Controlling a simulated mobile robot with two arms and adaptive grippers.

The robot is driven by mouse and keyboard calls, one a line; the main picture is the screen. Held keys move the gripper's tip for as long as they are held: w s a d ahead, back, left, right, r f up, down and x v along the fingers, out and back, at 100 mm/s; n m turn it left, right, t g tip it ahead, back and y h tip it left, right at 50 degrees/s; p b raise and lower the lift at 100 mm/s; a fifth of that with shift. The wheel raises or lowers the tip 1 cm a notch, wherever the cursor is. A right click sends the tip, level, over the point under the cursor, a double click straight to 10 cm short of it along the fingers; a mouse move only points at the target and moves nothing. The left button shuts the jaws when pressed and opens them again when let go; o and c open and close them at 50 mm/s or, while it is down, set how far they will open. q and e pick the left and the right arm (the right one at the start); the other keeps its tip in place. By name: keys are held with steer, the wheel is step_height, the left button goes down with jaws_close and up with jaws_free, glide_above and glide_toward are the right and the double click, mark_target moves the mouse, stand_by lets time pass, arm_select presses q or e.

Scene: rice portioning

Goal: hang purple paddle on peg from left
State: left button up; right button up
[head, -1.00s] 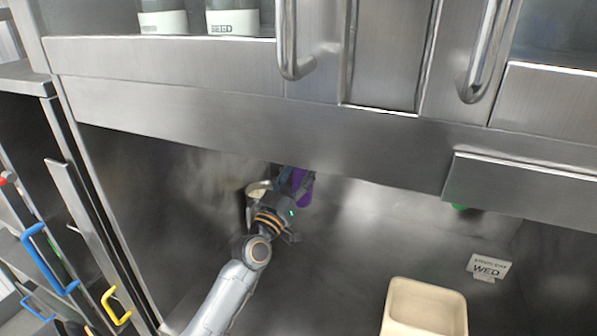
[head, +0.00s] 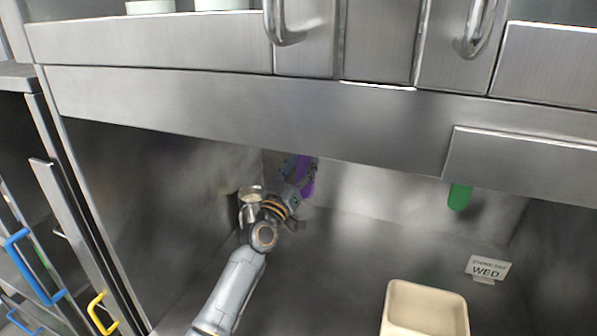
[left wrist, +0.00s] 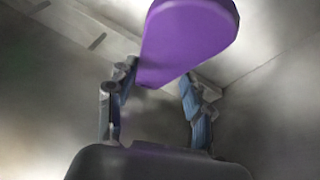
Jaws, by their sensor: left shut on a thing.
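The purple paddle (head: 307,176) is at the back of the steel alcove, under the cabinet front in the head view. In the left wrist view the purple paddle (left wrist: 188,38) is large, its rounded end toward the upper right. My left gripper (head: 297,178) is shut on the paddle; its fingers (left wrist: 160,92) stand either side of the paddle's lower part. The peg is not visible; the paddle's upper part in the head view is hidden by the cabinet edge. My right gripper is not in view.
A green paddle-like piece (head: 459,197) hangs below the cabinet at the right. A beige bin (head: 427,291) and a WED card (head: 487,267) are below it. The cabinet's lower edge overhangs the alcove.

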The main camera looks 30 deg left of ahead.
mark_target(302, 169)
arm_select(q)
steer(key=shift+w+a+b, duration=0.25)
steer(key=shift+w+b, duration=0.4)
steer(key=shift+w, duration=0.4)
steer(key=shift+w+a+f+b, duration=0.2)
steer(key=shift+w+f+b, duration=0.25)
steer(key=shift+w+b, duration=0.25)
steer(key=o, duration=1.4)
steer(key=shift+f, duration=0.1)
